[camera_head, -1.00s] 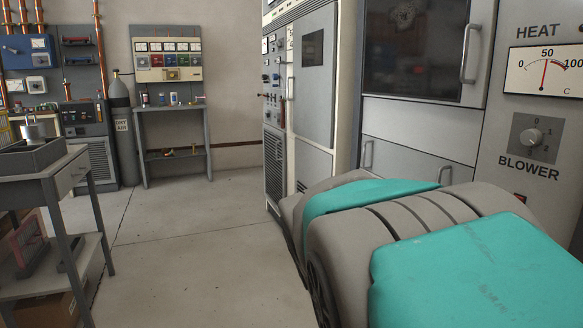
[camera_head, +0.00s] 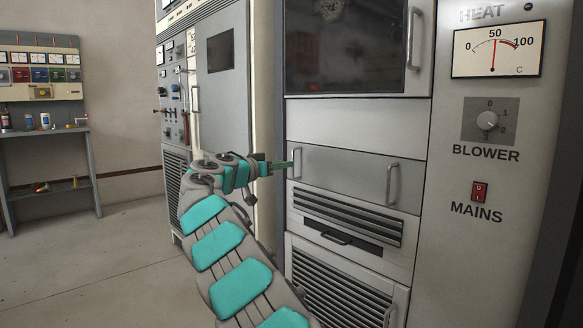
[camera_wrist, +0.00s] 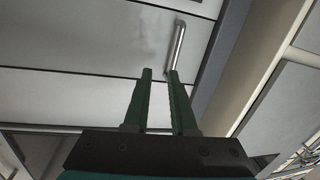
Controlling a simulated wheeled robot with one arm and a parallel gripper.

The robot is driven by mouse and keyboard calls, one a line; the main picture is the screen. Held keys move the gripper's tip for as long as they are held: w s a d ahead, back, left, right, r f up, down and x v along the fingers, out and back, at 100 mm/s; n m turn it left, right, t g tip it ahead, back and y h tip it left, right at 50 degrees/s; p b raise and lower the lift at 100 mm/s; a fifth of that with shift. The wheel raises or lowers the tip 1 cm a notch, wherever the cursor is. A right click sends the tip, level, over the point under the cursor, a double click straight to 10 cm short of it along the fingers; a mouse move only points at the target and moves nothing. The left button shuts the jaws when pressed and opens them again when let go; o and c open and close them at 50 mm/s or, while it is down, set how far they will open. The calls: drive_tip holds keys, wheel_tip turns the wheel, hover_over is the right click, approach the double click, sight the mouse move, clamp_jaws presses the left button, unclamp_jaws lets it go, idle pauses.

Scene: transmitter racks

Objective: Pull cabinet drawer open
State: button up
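The cabinet drawer (camera_head: 345,175) is a plain grey front below the dark glass door, with one upright metal handle near each end. It looks flush with the cabinet. My gripper (camera_head: 289,164) is at the drawer's left handle (camera_head: 297,163) in the head view. In the wrist view, my gripper (camera_wrist: 160,75) has two green fingers with a gap between them. That view shows a handle (camera_wrist: 178,42) just beyond the right fingertip, with nothing visible between the fingers. I cannot tell whether a finger touches the handle.
The glass door (camera_head: 345,45) with its own handle is above the drawer. A vent grille (camera_head: 345,215) is below it. A heat and blower panel (camera_head: 489,125) is on the right. Another rack (camera_head: 222,95) stands to the left. The floor (camera_head: 110,265) at left is clear.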

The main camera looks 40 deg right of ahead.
drive_tip(key=w+t, duration=0.1)
drive_tip(key=w, duration=0.1)
drive_tip(key=p, duration=0.2)
hover_over(293, 178)
drive_tip(key=shift+w+d+m, duration=0.15)
drive_tip(key=shift+w+m, duration=0.05)
drive_tip(key=shift+m, duration=0.1)
idle(0.4)
clamp_jaws()
idle(1.2)
